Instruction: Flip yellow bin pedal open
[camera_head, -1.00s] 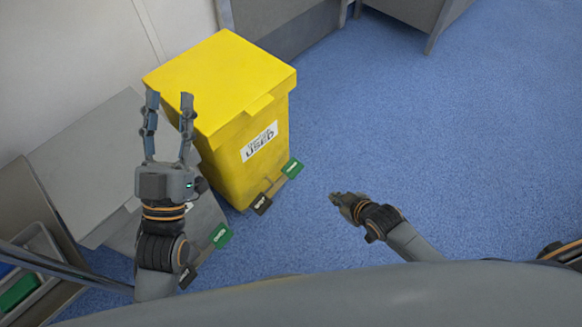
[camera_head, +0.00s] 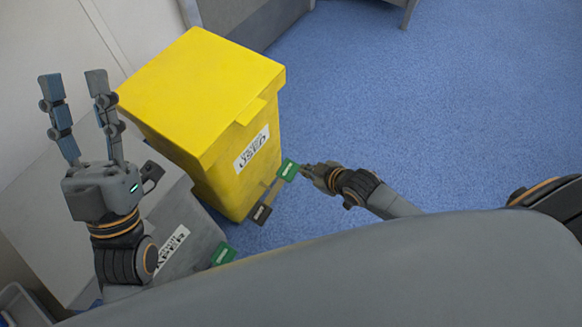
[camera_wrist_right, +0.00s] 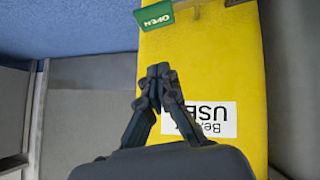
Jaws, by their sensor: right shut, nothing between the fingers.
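The yellow bin (camera_head: 225,150) stands on the blue floor with its lid (camera_head: 200,85) down. A green pedal (camera_head: 288,170) and a black pedal (camera_head: 261,213) stick out low at its front. My right gripper (camera_head: 305,170) is shut and empty, its tips close beside the green pedal; I cannot tell if they touch. In the right wrist view, the green pedal (camera_wrist_right: 155,15) reads OPEN and lies beyond the fingertips of the right gripper (camera_wrist_right: 158,70), with the yellow bin (camera_wrist_right: 215,70) behind. My left gripper (camera_head: 74,85) is open and empty, raised left of the yellow bin.
A grey bin (camera_head: 175,215) with its own green pedal (camera_head: 223,254) stands left of the yellow bin. A white wall (camera_head: 75,45) is behind on the left. The blue floor (camera_head: 430,110) to the right is clear.

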